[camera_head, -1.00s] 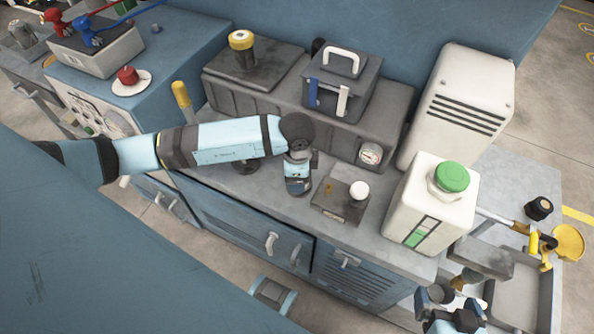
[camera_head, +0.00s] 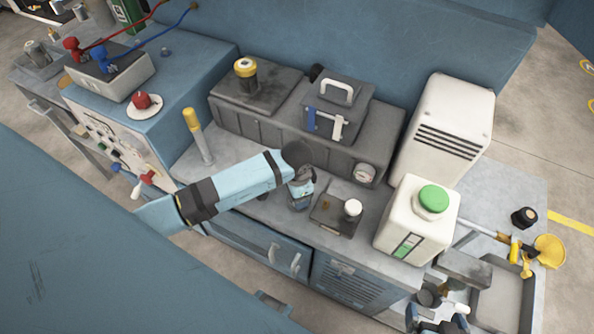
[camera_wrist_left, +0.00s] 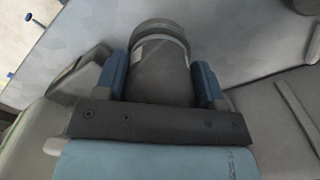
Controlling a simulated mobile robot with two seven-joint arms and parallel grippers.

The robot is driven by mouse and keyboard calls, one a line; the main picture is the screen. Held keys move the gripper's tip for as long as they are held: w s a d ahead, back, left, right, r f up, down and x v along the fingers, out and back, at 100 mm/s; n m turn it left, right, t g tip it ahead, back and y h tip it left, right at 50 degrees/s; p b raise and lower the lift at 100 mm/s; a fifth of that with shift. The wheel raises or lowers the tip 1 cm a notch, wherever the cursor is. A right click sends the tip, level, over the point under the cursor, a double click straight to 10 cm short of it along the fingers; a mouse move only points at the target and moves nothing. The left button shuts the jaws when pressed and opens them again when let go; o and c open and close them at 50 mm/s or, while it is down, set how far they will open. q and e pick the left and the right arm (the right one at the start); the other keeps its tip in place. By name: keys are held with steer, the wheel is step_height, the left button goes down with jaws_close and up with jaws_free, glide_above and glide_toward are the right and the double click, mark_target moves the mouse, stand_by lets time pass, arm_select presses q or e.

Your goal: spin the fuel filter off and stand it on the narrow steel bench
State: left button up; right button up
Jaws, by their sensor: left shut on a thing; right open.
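The fuel filter appears to be the dark grey cylinder (camera_wrist_left: 160,45) with a pale band in the left wrist view. My left gripper (camera_wrist_left: 160,85) is shut on it, one blue finger on each side. In the head view my left gripper (camera_head: 300,192) is low over the grey worktop (camera_head: 262,212), left of a small dark block with a white knob; the arm hides most of the filter there. I cannot tell whether the filter is free of its mount. My right gripper (camera_head: 437,312) is open at the bottom right. I cannot tell which surface is the narrow steel bench.
A white jug with a green cap (camera_head: 418,222) and a white vented box (camera_head: 447,125) stand right of the left gripper. The small dark block (camera_head: 336,214) is close beside it. A dark ribbed unit (camera_head: 290,140) runs behind. A yellow-topped lever (camera_head: 197,135) stands to the left.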

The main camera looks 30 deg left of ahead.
arm_select(q)
steer(key=shift+s+d+r+n, duration=0.1)
steer(key=shift+s+d+n, duration=0.05)
steer(key=shift+n, duration=0.15)
steer(key=shift+f, duration=0.2)
steer(key=o, duration=1.1)
